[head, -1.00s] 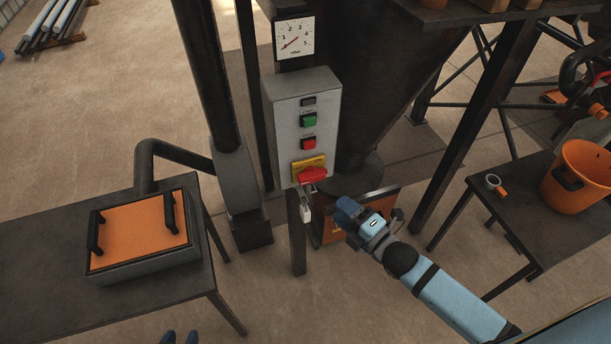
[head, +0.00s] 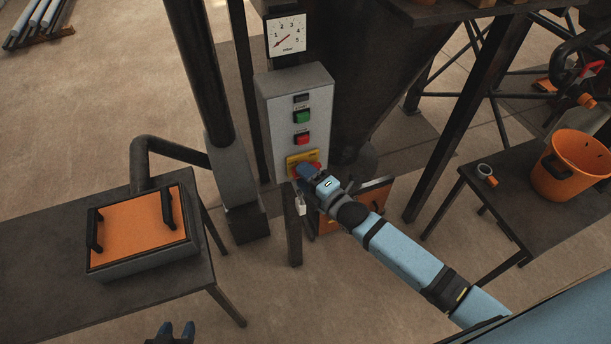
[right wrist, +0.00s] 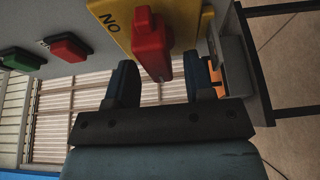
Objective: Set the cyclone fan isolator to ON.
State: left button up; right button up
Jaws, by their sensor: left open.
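The isolator is a yellow plate (head: 292,161) with a red handle low on the grey control box (head: 268,110). In the right wrist view the red handle (right wrist: 150,42) lies across the box, and the yellow plate (right wrist: 113,22) shows "ON" lettering turned over. My right gripper (head: 307,173) is at the isolator and hides much of the handle in the head view. In the right wrist view its fingers (right wrist: 161,66) are apart, one on each side of the handle's end, with gaps visible. My left gripper (head: 176,332) is open and empty at the bottom edge, far from the box.
A table (head: 40,262) with an orange-lidded box (head: 135,228) stands left; an orange bucket (head: 572,165) is on a right table.

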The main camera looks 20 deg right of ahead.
grip_shut()
jog(key=shift+d+r+m+t+h+b, duration=0.15)
jog(key=shift+m+t+h+b, duration=0.9)
jog(key=shift+m, duration=2.65)
jog(key=shift+d+r+m+t+h+b, duration=0.15)
jog(key=shift+m+t+h+b, duration=0.9)
jog(key=shift+m, duration=2.65)
jog(key=shift+d+r+m+t+h+b, duration=0.15)
jog(key=shift+m+t+h+b, duration=0.9)
jog(key=shift+m, duration=2.95)
jog(key=shift+o, duration=0.5)
grip_release()
jog(key=shift+p, duration=0.3)
